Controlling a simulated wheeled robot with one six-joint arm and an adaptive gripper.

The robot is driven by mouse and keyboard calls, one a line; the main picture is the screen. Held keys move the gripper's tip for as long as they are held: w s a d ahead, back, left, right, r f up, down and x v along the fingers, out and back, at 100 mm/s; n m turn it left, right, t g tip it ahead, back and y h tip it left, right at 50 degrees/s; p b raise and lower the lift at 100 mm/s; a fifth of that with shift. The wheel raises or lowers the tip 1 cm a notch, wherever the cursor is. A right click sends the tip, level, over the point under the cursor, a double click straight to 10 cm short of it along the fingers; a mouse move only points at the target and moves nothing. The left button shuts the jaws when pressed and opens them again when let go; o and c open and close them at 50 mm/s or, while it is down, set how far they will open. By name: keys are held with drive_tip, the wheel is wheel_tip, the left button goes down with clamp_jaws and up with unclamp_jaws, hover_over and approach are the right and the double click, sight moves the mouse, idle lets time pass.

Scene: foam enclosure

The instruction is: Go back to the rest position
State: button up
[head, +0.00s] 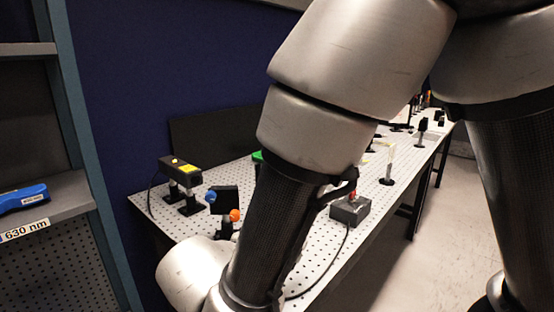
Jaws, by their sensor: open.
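My arm crosses the picture from the upper right down to the lower left, in front of a perforated optical table (332,262). Its lower links and a rounded joint show at the bottom left. My gripper is not in view, so I cannot see what is near it. The arm hides the middle of the table.
On the table stand a black laser-like unit (180,175) on posts, a mount with an orange knob (235,215), a grey box (350,211) with a cable, and several posts farther back. A shelf (70,195) with a blue device (22,198) is at left. Floor (440,240) is clear at right.

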drive_tip(key=s+d+r+m+g+y, duration=0.2)
drive_tip(key=d+r+m, duration=0.2)
drive_tip(key=d+m, duration=0.5)
drive_tip(key=s+d+r+m+g+y, duration=0.2)
drive_tip(key=d+m, duration=0.7)
drive_tip(key=d, duration=0.5)
drive_tip(key=s+d+r+m+g+y, duration=0.2)
drive_tip(key=d+r+m, duration=0.3)
drive_tip(key=d+m, duration=0.5)
drive_tip(key=d, duration=0.2)
drive_tip(key=shift+s+d+r+g+y, duration=0.3)
drive_tip(key=shift+s+d+r+g, duration=0.05)
drive_tip(key=shift+g, duration=0.05)
